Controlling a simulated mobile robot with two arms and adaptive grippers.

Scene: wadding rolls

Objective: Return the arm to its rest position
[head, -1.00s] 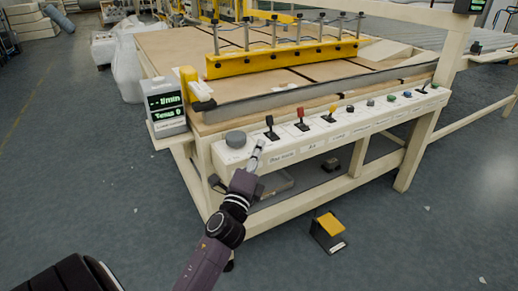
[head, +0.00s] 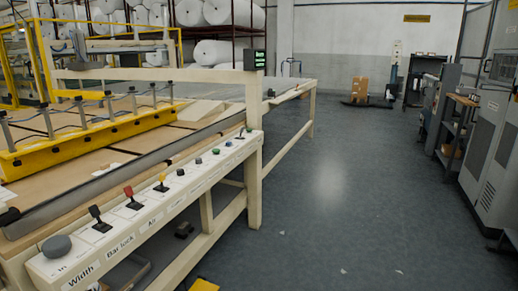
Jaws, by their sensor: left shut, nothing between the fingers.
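Neither of my grippers nor any part of my arms shows in the head view now. The control panel (head: 150,222) of the machine runs from the lower left up toward the middle. It carries a grey knob (head: 57,246), a black lever (head: 97,218), a red lever (head: 131,196), a yellow lever (head: 161,182) and several small buttons. Labels such as "Width", "Bar lock" and "Air" are on its front. No arm or gripper is in front of the panel in this view.
The machine table (head: 60,195) with a yellow clamp bar (head: 90,141) fills the left. White rolls (head: 212,52) lie on a rack behind. Grey cabinets (head: 490,140) and a shelf cart (head: 455,135) line the right.

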